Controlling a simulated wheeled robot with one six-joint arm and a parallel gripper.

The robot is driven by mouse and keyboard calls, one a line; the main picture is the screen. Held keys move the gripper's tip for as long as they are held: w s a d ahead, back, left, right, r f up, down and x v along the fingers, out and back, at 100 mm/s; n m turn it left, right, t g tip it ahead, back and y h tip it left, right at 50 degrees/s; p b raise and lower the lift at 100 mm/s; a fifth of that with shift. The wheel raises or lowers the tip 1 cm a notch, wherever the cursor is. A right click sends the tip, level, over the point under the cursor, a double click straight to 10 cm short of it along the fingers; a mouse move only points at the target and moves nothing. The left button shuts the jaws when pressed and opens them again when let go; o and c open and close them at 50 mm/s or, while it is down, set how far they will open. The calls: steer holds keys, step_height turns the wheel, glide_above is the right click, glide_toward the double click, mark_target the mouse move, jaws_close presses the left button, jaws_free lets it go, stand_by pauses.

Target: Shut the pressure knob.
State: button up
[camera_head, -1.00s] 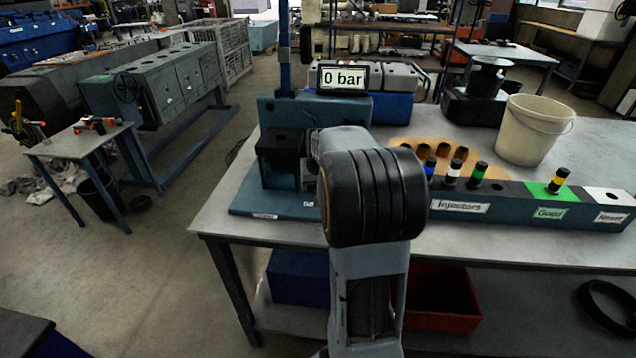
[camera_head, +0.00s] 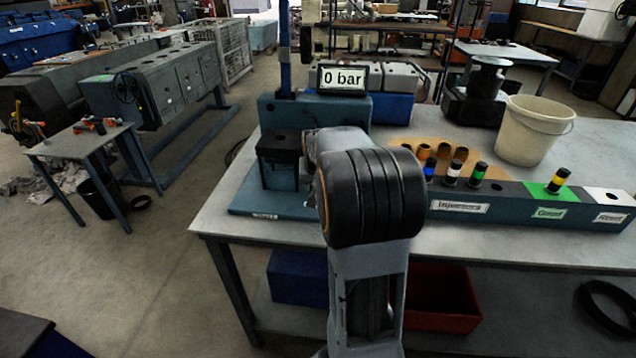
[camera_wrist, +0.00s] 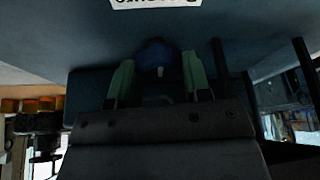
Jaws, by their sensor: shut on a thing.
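The pressure knob (camera_wrist: 157,57) is a dark blue round shape in the wrist view, on the dark blue face of the test stand. My gripper (camera_wrist: 159,76) has a green finger on each side of it and is shut on it. The knob's lower part is hidden by my gripper, and its turn position cannot be told. In the head view my arm covers the knob and gripper. The display (camera_head: 342,78) on the stand (camera_head: 283,108) reads 0 bar.
An injector rack (camera_head: 515,204) with several injectors stands right of my arm on the workbench (camera_head: 225,212). A cream bucket (camera_head: 533,130) stands behind the rack. A white label (camera_wrist: 155,2), upside down and cut off, shows by the knob.

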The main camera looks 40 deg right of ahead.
steer(key=o, duration=0.9)
steer(key=v, duration=1.3)
steer(key=shift+s+r+p, duration=0.2)
steer(key=shift+r+p, duration=0.15)
steer(key=shift+p, duration=0.05)
steer(key=shift+a, duration=0.1)
